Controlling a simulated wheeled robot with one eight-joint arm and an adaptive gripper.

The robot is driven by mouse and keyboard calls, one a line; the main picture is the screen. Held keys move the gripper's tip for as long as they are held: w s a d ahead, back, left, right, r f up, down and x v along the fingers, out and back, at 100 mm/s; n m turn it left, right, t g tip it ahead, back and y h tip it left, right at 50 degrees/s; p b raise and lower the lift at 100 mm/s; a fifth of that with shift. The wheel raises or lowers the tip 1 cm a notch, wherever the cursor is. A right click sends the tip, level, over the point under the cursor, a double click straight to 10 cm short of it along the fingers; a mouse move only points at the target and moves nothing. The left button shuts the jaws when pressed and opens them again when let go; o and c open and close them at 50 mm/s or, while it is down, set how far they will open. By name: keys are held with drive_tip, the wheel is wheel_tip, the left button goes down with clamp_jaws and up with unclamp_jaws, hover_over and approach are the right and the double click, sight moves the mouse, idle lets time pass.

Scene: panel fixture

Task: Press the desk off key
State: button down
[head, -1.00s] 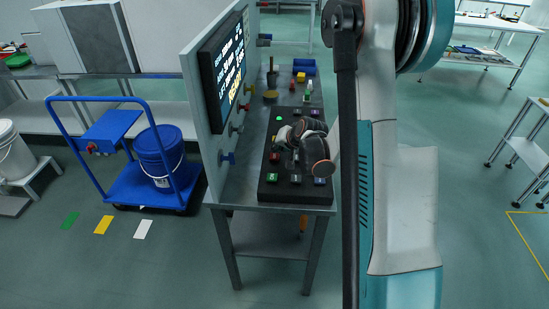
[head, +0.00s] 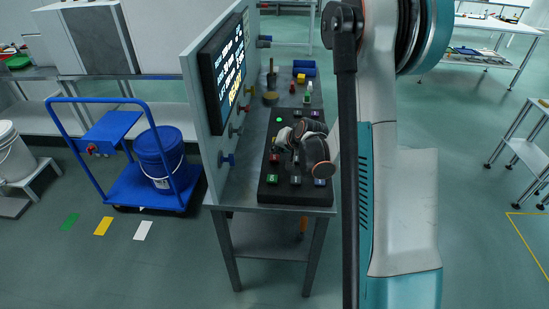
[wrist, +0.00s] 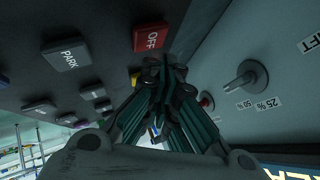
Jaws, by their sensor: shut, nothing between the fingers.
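The desk off key is a red square key marked OFF (wrist: 150,37) in the wrist view. It also shows as a red key (head: 275,158) on the left side of the black key panel (head: 263,192) in the head view. My gripper (wrist: 164,68) is shut and empty, its fingertips close beside the OFF key. I cannot tell whether they touch the panel. In the head view, my gripper (head: 284,138) is over the panel's left side, and my wrist hides several keys. A yellow key (wrist: 135,78) is partly hidden behind the fingers.
A grey PARK key (wrist: 67,54) sits beside the OFF key. An upright panel (head: 203,150) with a screen and knobs stands left of the keys; a metal knob (wrist: 246,78) is near my fingers. Small coloured items and a blue bin (head: 304,67) lie farther back on the bench.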

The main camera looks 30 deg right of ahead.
sight(277, 156)
drive_tip(key=shift+f+b, duration=0.45)
drive_tip(key=shift+b, duration=0.05)
drive_tip(key=shift+f+b, duration=0.45)
idle(0.7)
drive_tip(key=shift+r, duration=0.1)
drive_tip(key=shift+r+p, duration=0.5)
drive_tip(key=shift+r, duration=0.35)
drive_tip(key=shift+r+p, duration=1.55)
drive_tip(key=shift+r, duration=0.95)
